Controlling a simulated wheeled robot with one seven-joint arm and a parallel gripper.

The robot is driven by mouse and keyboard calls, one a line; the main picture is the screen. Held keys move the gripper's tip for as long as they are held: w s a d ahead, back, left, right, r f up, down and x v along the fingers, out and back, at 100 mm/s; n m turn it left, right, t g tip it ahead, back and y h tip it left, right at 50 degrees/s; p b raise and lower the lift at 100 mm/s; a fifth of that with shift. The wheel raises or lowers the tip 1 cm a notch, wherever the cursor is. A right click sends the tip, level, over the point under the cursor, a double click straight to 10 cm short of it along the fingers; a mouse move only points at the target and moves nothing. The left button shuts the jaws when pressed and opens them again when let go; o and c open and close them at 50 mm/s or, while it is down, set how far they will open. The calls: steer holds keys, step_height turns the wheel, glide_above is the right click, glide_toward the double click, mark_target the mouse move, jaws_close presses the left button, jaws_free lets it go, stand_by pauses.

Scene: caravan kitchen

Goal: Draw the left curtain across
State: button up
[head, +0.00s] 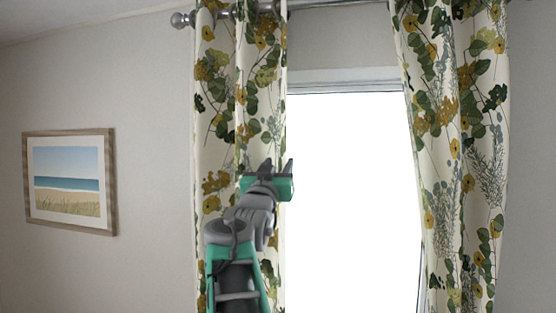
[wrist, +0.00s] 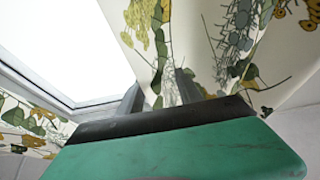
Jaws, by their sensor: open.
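The left curtain (head: 213,120), cream with green leaves and yellow flowers, hangs bunched in a narrow strip left of the bright window (head: 350,190). My gripper (head: 276,165) is in front of its right edge at about mid-height of the picture. In the wrist view the curtain (wrist: 225,40) fills the upper right, and its edge appears between the open, spread fingers of my gripper (wrist: 158,90). I cannot tell whether the fingers touch the cloth. My arm hides the curtain's lower part.
The curtain rod (head: 300,5) runs along the top, with a round finial (head: 182,19) at its left end. The right curtain (head: 450,150) hangs at the window's right side. A framed beach picture (head: 70,180) hangs on the left wall. The window between the curtains is uncovered.

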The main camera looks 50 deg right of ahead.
jaws_close()
stand_by(0.4)
stand_by(1.0)
